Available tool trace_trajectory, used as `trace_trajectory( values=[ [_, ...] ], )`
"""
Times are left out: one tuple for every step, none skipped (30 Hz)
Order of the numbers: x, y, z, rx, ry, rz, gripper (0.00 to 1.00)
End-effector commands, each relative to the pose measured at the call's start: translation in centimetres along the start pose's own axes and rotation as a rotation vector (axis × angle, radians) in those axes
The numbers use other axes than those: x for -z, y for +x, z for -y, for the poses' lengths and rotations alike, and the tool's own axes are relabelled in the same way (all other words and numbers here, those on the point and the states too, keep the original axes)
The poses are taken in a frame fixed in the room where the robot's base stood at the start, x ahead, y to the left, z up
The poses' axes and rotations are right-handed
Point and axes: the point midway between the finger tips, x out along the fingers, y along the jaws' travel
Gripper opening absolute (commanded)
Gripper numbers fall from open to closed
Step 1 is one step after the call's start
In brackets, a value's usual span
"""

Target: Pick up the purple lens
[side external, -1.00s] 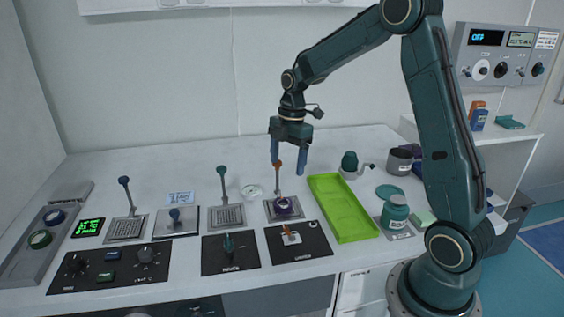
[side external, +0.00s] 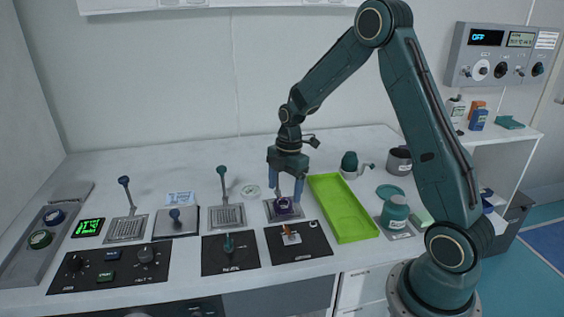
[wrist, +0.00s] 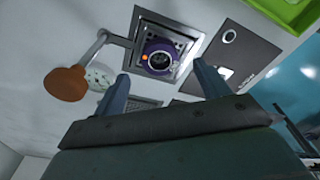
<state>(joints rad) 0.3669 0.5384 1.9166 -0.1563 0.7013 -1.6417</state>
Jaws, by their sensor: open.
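The purple lens (side external: 284,204) sits on a small square metal plate (side external: 271,216) on the bench. In the wrist view the lens (wrist: 159,55) is a dark purple ring with a glassy centre and an orange spot. My gripper (side external: 285,199) points down, with one finger on each side of the lens as the side view shows it. In the wrist view my gripper (wrist: 160,84) is open and its fingertips stay apart from the lens. An orange-knobbed lever (wrist: 66,84) stands beside the plate; the side view mostly hides it behind my gripper.
A green tray (side external: 342,208) lies just right of the plate. A black panel (side external: 310,247) is in front of it.

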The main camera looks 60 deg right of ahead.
Motion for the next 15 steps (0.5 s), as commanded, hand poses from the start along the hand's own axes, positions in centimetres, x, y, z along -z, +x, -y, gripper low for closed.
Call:
trace_trajectory(
  values=[
    [0.0,0.6,0.1,0.003,0.000,0.000,0.75],
    [0.0,1.0,0.1,0.002,0.000,0.000,0.75],
    [0.0,1.5,0.1,0.004,0.000,0.000,0.75],
    [0.0,1.9,0.1,0.004,0.000,0.000,0.75],
    [0.0,2.2,0.1,0.003,0.000,0.000,0.75],
    [0.0,2.6,0.1,0.004,0.000,0.000,0.75],
    [-0.1,2.9,0.1,0.004,0.000,0.000,0.75],
    [-0.1,3.2,0.1,0.003,0.000,0.001,0.75],
    [-0.1,3.5,0.1,0.003,0.000,0.001,0.75],
    [-0.1,3.6,0.1,0.002,0.000,0.001,0.75],
    [-0.1,3.8,0.1,0.002,0.000,0.001,0.75],
    [-0.1,3.9,0.1,0.001,0.000,0.001,0.75],
    [-0.1,3.9,0.1,0.001,0.000,0.002,0.75],
    [-0.1,3.9,0.1,0.000,0.000,0.002,0.75],
    [-0.1,3.9,0.1,0.000,-0.001,0.002,0.75]
  ],
)
